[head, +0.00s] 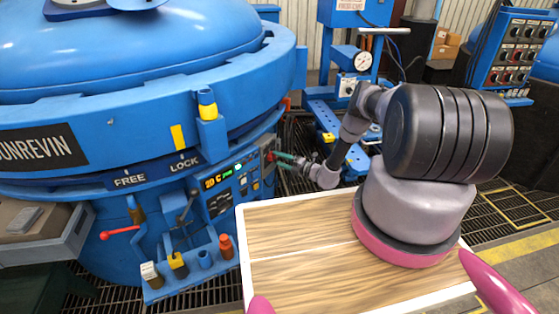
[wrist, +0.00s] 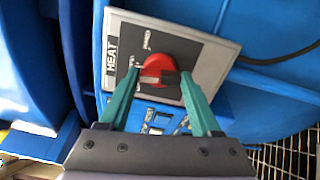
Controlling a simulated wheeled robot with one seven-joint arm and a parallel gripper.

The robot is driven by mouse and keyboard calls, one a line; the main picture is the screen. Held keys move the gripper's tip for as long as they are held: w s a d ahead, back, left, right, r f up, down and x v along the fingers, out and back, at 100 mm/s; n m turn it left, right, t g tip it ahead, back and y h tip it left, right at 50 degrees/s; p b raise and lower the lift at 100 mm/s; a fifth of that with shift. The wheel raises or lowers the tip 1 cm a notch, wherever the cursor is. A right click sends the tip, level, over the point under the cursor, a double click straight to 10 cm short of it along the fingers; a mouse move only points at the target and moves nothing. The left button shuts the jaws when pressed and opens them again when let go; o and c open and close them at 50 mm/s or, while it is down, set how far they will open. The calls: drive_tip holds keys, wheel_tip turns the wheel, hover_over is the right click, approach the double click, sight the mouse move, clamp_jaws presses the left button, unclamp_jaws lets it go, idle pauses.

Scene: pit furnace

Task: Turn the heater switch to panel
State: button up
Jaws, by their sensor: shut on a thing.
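The heater switch is a round red knob (wrist: 158,66) with a dark grip bar across it, in the wrist view. It sits on a grey plate marked HEAT (wrist: 215,62) on the blue furnace body. Small position labels on the plate are too blurred to read surely, and I cannot tell which one the knob points to. My gripper (wrist: 160,76) has its teal fingers on either side of the knob, shut on it. In the head view my gripper (head: 281,157) reaches the right end of the furnace's control panel (head: 222,190), where the switch is mostly hidden.
The blue pit furnace (head: 130,115) fills the left, with a FREE/LOCK ring and several levers (head: 180,245) below. A blue stand with a round gauge (head: 363,61) and another control box (head: 515,50) stand behind my arm. A black cable (wrist: 280,58) runs right of the plate.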

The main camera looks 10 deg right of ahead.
drive_tip(key=shift+m, duration=0.7)
drive_tip(key=o, duration=1.4)
drive_tip(key=v, duration=1.1)
